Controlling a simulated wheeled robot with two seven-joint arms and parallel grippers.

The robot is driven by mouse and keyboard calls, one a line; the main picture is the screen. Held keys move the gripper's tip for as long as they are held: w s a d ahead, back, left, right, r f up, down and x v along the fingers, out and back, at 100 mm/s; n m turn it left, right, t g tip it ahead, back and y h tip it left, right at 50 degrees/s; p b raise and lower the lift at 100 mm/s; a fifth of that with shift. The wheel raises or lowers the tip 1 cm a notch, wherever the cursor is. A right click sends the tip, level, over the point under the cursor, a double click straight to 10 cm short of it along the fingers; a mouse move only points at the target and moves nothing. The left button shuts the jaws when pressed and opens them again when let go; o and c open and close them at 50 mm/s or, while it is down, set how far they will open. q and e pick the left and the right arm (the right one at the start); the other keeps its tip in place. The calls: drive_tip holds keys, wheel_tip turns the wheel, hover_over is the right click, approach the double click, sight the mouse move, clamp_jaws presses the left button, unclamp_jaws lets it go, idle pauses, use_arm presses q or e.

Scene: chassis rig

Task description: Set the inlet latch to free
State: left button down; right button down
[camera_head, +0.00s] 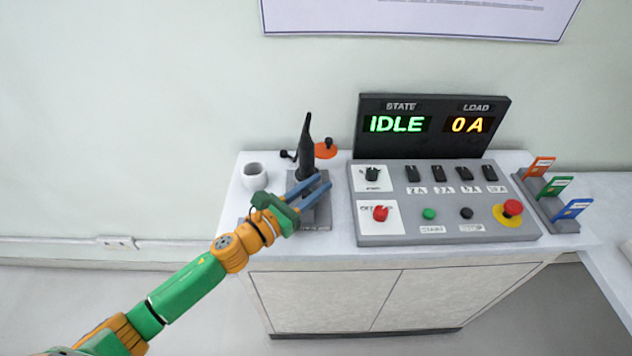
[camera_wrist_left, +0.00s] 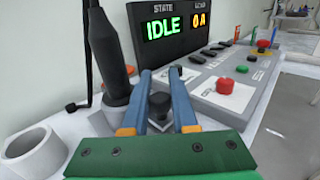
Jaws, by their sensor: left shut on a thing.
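My left gripper (camera_head: 307,190) is at the grey inlet block, just in front of the upright black plug (camera_head: 307,150). In the left wrist view my left gripper (camera_wrist_left: 162,85) has its blue fingers on either side of a small dark knob (camera_wrist_left: 160,104), shut on it. This knob appears to be the inlet latch; its setting cannot be read, as the fingers and hand cover much of it. The plug (camera_wrist_left: 108,60) stands upright to the left of the fingers in the wrist view. My right gripper is not in view.
A white cup (camera_head: 254,177) stands left of the block, and an orange disc (camera_head: 326,150) lies behind it. The control panel (camera_head: 440,205) stands to the right, under a display (camera_head: 430,125) reading IDLE and 0 A. Colored tags (camera_head: 556,187) stand at the far right.

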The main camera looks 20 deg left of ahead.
sight(304, 197)
use_arm(q)
drive_tip(key=shift+s+f, duration=0.1)
drive_tip(key=shift+f, duration=0.1)
drive_tip(key=c, duration=1)
unclamp_jaws()
drive_tip(key=shift+o, duration=0.2)
drive_tip(key=shift+d, duration=0.25)
drive_tip(key=shift+r, duration=0.1)
drive_tip(key=shift+s+a, duration=0.35)
drive_tip(key=b+v, duration=0.2)
drive_tip(key=v, duration=0.3)
drive_tip(key=shift+s+a, duration=0.3)
drive_tip(key=shift+s, duration=0.15)
